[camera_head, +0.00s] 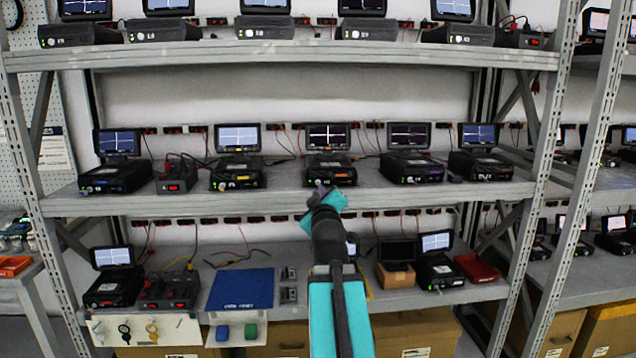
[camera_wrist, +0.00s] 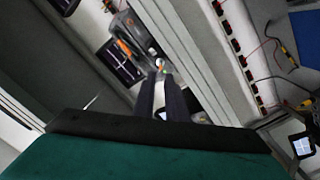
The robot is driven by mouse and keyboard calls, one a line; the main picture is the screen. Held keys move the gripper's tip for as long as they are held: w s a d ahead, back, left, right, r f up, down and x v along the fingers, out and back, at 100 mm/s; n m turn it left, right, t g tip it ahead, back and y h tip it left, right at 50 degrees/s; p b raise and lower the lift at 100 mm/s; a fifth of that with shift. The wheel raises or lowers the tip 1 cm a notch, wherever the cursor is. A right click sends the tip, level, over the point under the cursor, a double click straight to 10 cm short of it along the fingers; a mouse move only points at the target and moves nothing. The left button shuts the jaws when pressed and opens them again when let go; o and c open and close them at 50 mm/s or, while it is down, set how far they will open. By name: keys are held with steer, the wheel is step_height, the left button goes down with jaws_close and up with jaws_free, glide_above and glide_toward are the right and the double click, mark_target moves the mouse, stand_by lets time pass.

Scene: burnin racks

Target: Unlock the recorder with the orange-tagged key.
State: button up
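The recorder with an orange label (camera_head: 331,172) stands mid-shelf, its screen up behind it. It also shows in the wrist view (camera_wrist: 127,47), beyond my fingertips. My gripper (camera_head: 320,187) is in front of it at the shelf's front edge. In the wrist view my gripper (camera_wrist: 161,74) has its two dark fingers nearly together, with a small pale and orange piece between the tips, seemingly the key (camera_wrist: 160,64). Its shape is too small to make out. I cannot tell whether it touches the recorder's front. A key panel (camera_head: 180,334) hangs at lower left.
The middle shelf's front edge (camera_head: 270,204) lies just under my gripper. A blue mat (camera_head: 240,288) and a red tray (camera_head: 476,267) lie on the lower shelf.

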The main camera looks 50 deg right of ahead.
mark_target(318, 184)
steer(key=shift+w+d+r+p, duration=0.1)
steer(key=shift+w+d+p, duration=0.35)
steer(key=shift+p, duration=2.5)
steer(key=p+x, duration=0.2)
steer(key=p, duration=0.1)
steer(key=shift+w+d, duration=0.2)
steer(key=shift+w, duration=0.05)
steer(key=shift+p+x, duration=0.3)
steer(key=shift+x, duration=1.1)
jaws_close()
